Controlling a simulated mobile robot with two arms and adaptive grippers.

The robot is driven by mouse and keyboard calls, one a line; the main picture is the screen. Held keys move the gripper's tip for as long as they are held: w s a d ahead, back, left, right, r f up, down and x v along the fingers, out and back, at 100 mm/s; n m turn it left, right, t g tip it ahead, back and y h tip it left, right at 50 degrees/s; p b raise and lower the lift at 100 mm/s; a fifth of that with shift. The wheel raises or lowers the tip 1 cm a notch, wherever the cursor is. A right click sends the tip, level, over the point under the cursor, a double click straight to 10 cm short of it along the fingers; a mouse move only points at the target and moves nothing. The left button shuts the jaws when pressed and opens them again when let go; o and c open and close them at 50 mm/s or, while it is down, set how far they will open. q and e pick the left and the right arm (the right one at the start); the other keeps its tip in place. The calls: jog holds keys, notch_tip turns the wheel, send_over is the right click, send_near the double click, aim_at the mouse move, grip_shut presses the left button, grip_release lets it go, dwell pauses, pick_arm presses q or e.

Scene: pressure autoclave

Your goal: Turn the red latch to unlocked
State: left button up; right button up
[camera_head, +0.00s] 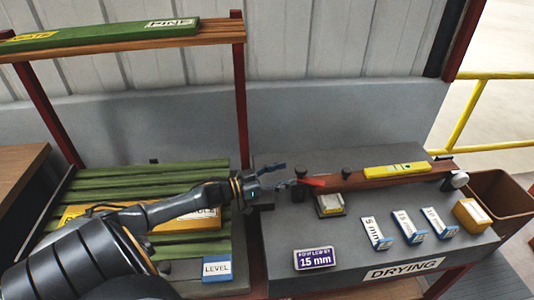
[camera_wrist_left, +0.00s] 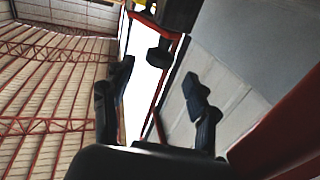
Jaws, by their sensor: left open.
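A red piece that looks like the latch (camera_head: 314,182) shows at the left end of a brown bar (camera_head: 385,177) on the grey drying bench. My left gripper (camera_head: 286,176) is open and empty, just left of the red piece, with its fingers pointing towards it. A small gap seems to lie between them. In the left wrist view the open fingers (camera_wrist_left: 158,88) have nothing between them up close. A dark red surface (camera_wrist_left: 290,130) fills the lower right there; I cannot tell whether it is the latch. My right gripper is not in view.
A yellow level (camera_head: 397,168) lies on the bar. Black posts (camera_head: 299,192) stand by its left end. Several "mm" blocks (camera_head: 376,233) and a purple "15 mm" sign (camera_head: 315,258) stand on the bench (camera_head: 285,235). A red upright (camera_head: 239,95) rises behind my gripper. Green boards (camera_head: 150,182) lie left.

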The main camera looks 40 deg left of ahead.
pick_arm(q)
jog(key=v, duration=0.6)
